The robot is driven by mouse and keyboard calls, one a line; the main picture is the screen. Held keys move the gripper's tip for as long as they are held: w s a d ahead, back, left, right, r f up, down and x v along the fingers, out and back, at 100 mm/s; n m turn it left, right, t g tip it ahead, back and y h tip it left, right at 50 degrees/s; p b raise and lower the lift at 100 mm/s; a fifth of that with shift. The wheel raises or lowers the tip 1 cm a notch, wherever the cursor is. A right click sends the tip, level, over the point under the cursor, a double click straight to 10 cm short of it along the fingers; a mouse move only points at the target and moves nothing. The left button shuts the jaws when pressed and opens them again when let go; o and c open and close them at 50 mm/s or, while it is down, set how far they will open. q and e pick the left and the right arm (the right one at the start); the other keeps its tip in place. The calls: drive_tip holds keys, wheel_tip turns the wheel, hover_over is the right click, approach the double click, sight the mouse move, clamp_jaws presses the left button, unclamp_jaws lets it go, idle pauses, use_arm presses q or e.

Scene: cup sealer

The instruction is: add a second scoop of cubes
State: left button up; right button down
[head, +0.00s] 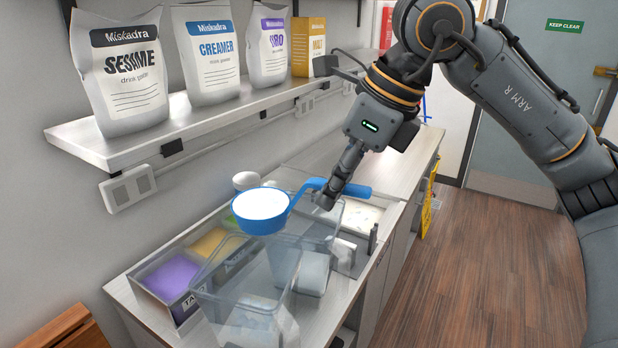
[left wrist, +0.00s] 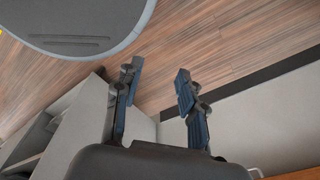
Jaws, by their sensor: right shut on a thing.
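My right gripper (head: 328,198) is shut on the handle of a blue scoop (head: 262,224), held over the counter. The scoop's bowl is level and shows a smooth white fill; I cannot make out single cubes in it. A clear see-through container (head: 283,262) stands under and beside the scoop. Behind the gripper, a bin with pale contents (head: 362,216) is set in the counter; whether these are cubes is too small to tell. In the left wrist view my left gripper (left wrist: 158,71) is open and empty, over the floor.
A topping tray with purple (head: 170,278) and yellow (head: 208,242) contents sits at the counter's left. A white-lidded jar (head: 246,180) stands by the wall. A shelf (head: 180,128) with several bags overhangs the counter. The floor (head: 470,270) to the right is clear.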

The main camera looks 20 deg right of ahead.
sight(316, 188)
drive_tip(key=shift+s+f, duration=0.1)
drive_tip(key=shift+f, duration=0.35)
drive_tip(key=shift+w+a+f, duration=0.4)
drive_tip(key=shift+w+a, duration=0.2)
drive_tip(key=shift+a, duration=0.05)
drive_tip(key=shift+w+a+f, duration=0.4)
drive_tip(key=shift+w+a, duration=0.2)
drive_tip(key=shift+w+f+b, duration=0.1)
drive_tip(key=shift+f+b, duration=0.05)
drive_tip(key=shift+b, duration=0.15)
drive_tip(key=c, duration=1.9)
unclamp_jaws()
drive_tip(key=shift+a, duration=0.1)
clamp_jaws()
use_arm(q)
drive_tip(key=s+d, duration=0.2)
drive_tip(key=d, duration=0.1)
drive_tip(key=shift+s+f, duration=0.15)
drive_tip(key=shift+f, duration=0.05)
